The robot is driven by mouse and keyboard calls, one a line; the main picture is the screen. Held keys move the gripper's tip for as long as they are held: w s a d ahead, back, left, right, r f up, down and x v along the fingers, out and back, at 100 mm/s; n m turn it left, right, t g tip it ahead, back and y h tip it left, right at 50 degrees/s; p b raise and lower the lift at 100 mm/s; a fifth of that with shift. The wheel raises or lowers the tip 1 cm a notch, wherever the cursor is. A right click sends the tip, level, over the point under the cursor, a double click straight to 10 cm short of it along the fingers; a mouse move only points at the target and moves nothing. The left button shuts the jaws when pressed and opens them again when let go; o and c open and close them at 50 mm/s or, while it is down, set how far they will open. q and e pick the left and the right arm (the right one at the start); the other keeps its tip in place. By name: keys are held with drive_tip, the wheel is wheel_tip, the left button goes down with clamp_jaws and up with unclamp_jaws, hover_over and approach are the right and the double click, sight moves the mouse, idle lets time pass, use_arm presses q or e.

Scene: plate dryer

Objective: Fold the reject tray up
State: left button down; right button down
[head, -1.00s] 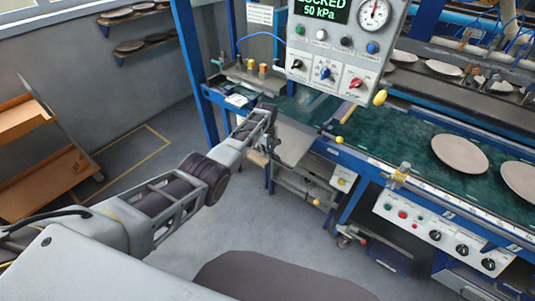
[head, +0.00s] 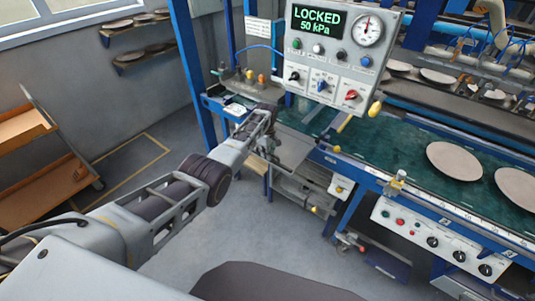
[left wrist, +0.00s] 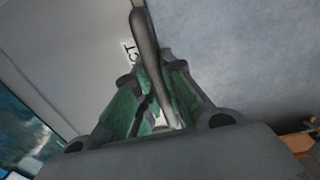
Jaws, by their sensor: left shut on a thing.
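My left gripper (head: 268,148) is at the near edge of the blue-framed conveyor, by the grey reject tray (head: 303,191). In the left wrist view, my left gripper (left wrist: 152,100) has green-padded fingers shut on a thin grey bar (left wrist: 146,38). A pale panel (left wrist: 85,35) lies beside the bar, with the letters "CT" partly showing; it looks like the reject tray's face. The gripper and forearm hide part of the tray in the head view, so its exact tilt is hard to tell. My right gripper is not in view.
A control box (head: 341,55) reading "LOCKED 50 kPa" stands above the conveyor (head: 400,150). Round plates (head: 454,161) lie on the belt at right. A lower switch panel (head: 437,240) fronts the conveyor. An orange-shelved cart (head: 48,190) stands at left, with open floor between.

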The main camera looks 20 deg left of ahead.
use_arm(q)
drive_tip(key=shift+w+r, duration=0.15)
drive_tip(key=shift+r, duration=0.15)
drive_tip(key=c, duration=1.5)
unclamp_jaws()
drive_tip(key=shift+r, duration=0.1)
drive_tip(key=shift+s+a+r, duration=0.1)
drive_tip(key=shift+s+r, duration=0.1)
drive_tip(key=shift+r, duration=2.75)
drive_tip(key=shift+s+a+r, duration=0.1)
drive_tip(key=shift+s+r, duration=0.05)
drive_tip(key=shift+r, duration=2.8)
drive_tip(key=shift+f, duration=0.15)
